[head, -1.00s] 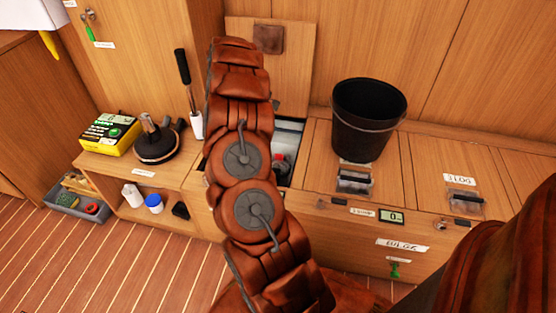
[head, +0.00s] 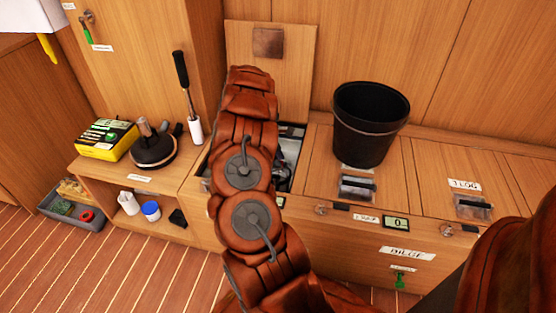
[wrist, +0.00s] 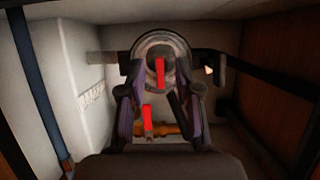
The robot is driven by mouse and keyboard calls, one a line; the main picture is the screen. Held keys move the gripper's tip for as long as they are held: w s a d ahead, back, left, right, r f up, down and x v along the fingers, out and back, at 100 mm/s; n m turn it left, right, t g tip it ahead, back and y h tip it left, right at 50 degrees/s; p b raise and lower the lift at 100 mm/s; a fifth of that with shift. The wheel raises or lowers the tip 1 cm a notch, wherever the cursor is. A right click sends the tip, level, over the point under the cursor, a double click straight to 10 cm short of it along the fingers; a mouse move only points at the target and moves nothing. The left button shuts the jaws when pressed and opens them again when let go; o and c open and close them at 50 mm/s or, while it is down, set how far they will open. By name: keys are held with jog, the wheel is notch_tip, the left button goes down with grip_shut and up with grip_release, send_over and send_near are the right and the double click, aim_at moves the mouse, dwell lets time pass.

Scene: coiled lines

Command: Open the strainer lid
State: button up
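The strainer lid (wrist: 153,48) is a round grey disc in the upper middle of the wrist view, with a red bar (wrist: 160,72) upright on it. My gripper (wrist: 158,75) is open, its two fingers apart to the left and right of the red bar. I cannot tell whether either finger touches the lid. A second red handle (wrist: 147,121) shows lower between the fingers, by a brass-coloured pipe (wrist: 178,130). In the head view my arm hides the gripper and the strainer inside the open locker (head: 297,130).
The locker walls (wrist: 60,75) close in around my gripper, with a blue pipe (wrist: 38,85) at left and dark pipes at right. The raised locker hatch (head: 292,75) leans at the back. A black bucket (head: 368,125) stands on the bench to the right.

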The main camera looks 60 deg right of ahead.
jog(key=shift+c, duration=0.4)
grip_shut()
